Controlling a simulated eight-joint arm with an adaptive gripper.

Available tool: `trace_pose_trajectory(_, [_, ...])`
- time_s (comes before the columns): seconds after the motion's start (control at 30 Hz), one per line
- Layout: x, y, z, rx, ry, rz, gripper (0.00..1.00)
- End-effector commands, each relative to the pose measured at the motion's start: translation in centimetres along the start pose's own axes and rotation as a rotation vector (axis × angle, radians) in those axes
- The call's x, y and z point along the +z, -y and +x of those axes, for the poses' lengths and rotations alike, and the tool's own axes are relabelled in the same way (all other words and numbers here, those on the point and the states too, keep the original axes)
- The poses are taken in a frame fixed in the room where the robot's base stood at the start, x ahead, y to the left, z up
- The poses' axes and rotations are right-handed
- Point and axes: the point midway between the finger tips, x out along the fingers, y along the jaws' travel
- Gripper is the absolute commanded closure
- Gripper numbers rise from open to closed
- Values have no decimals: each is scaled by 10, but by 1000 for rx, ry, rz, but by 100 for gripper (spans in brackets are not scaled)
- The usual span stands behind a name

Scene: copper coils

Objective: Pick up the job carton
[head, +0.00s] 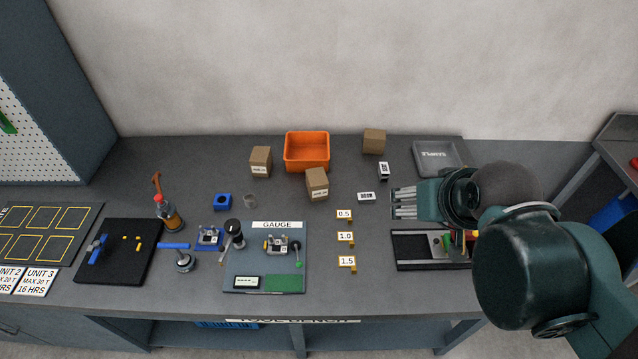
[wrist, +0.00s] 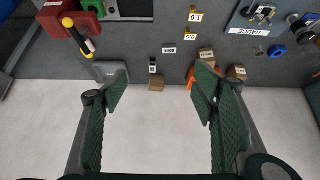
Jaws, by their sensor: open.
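Three brown cartons stand on the bench, and I cannot tell which is the job carton. One carton with a white label (head: 317,184) is in front of the orange bin. Another labelled carton (head: 260,162) is left of the bin. A third carton (head: 374,141) is at the back, right of the bin, with no label visible. My gripper (head: 404,203) is open and empty, right of the cartons and pointing left. In the wrist view, my gripper (wrist: 160,88) has its green fingers spread wide, with the back carton (wrist: 157,84) showing between them, apart from both.
An orange bin (head: 307,151) stands among the cartons. A grey sample tray (head: 438,157) is at the back right. Small labelled blocks (head: 366,197) (head: 384,171) lie near my gripper. Yellow number tags (head: 345,238) and a gauge board (head: 264,275) are in front.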

Motion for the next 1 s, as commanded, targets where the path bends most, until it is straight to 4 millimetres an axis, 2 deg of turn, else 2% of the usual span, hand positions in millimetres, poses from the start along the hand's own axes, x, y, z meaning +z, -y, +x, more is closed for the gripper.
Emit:
trace_pose_trajectory(0.27, [-16, 6, 27, -2, -35, -11, 41])
trace_pose_trajectory(1.0, [-72, 50, 143, -26, -196, -55, 41])
